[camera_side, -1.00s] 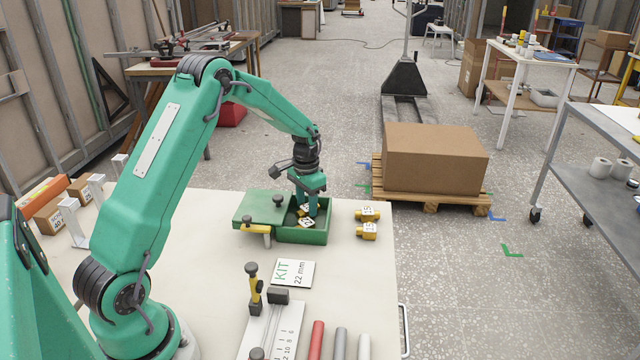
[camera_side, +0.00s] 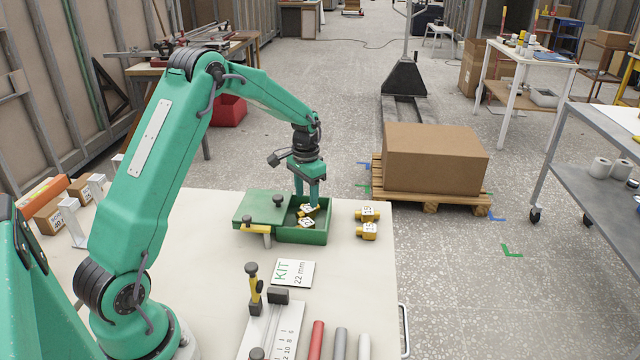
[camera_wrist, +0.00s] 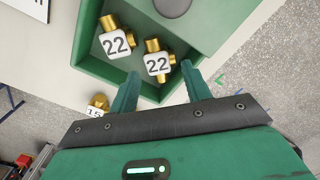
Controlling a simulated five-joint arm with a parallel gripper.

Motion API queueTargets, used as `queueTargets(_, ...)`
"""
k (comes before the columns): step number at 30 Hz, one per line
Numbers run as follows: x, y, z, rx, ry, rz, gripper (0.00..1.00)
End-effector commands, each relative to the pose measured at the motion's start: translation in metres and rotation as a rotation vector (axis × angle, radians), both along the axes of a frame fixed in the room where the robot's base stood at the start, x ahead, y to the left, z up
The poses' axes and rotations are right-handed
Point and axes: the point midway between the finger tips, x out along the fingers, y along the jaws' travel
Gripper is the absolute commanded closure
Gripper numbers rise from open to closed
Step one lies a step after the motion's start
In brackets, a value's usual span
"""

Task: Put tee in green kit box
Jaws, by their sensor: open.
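The green kit box (camera_side: 303,236) stands on the table, and its open compartment holds two brass tees labelled 22. One tee (camera_side: 306,222) lies nearer the front of the compartment, and the other tee (camera_side: 308,209) lies behind it. In the wrist view one tee (camera_wrist: 116,42) is toward the left wall, and the other tee (camera_wrist: 158,62) is close to my fingertips. My gripper (camera_side: 307,203) is open above the compartment, with its fingertips (camera_wrist: 160,85) apart and nothing between them.
Two brass fittings labelled 15 (camera_side: 367,222) lie on the table right of the box. A green lid (camera_side: 260,207) with a dark knob covers the box's left side. A KIT 22 mm card (camera_side: 293,273) lies in front. A measuring jig (camera_side: 272,325) and pipes stand nearer.

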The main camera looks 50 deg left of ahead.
Motion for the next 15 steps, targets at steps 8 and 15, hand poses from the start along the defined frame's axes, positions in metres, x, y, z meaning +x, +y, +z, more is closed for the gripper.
queueTargets(8, 0.001, 0.000, 0.047, 0.001, -0.003, 0.000, 0.52)
queueTargets(15, 0.001, 0.000, 0.077, 0.001, -0.003, 0.000, 0.52)
